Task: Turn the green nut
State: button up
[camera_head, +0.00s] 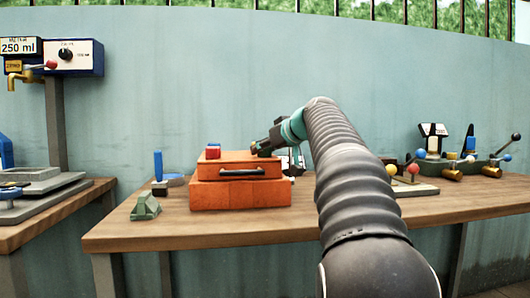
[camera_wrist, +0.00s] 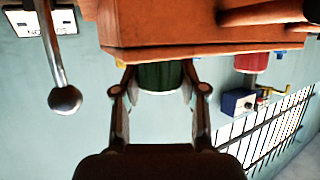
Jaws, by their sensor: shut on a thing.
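The green nut (camera_wrist: 161,77) shows in the wrist view between the two fingers of my gripper (camera_wrist: 160,88), against the orange box (camera_wrist: 200,50). My gripper is shut on it, with one finger on each side. In the head view my gripper (camera_head: 262,148) is at the top right of the orange box (camera_head: 240,196). The green nut cannot be made out there. A red nut-like piece (camera_head: 213,151) sits on the box's top left; it also shows in the wrist view (camera_wrist: 251,62).
The box, with a dark handle, stands on a wooden bench (camera_head: 170,232). A green block (camera_head: 145,206) and a blue-handled piece (camera_head: 158,166) are to its left. A valve assembly (camera_head: 455,160) stands at the right. A dispenser (camera_head: 68,58) is at the far left.

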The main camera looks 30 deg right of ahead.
jog(key=shift+h, duration=0.3)
jog(key=o, duration=1.2)
jog(key=shift+c, duration=0.2)
jog(key=shift+s, duration=0.1)
jog(key=v, duration=1.1)
jog(key=shift+s+d+r, duration=0.15)
jog(key=shift+s+d, duration=0.05)
jog(key=shift+s, duration=0.1)
jog(key=shift+a, duration=0.1)
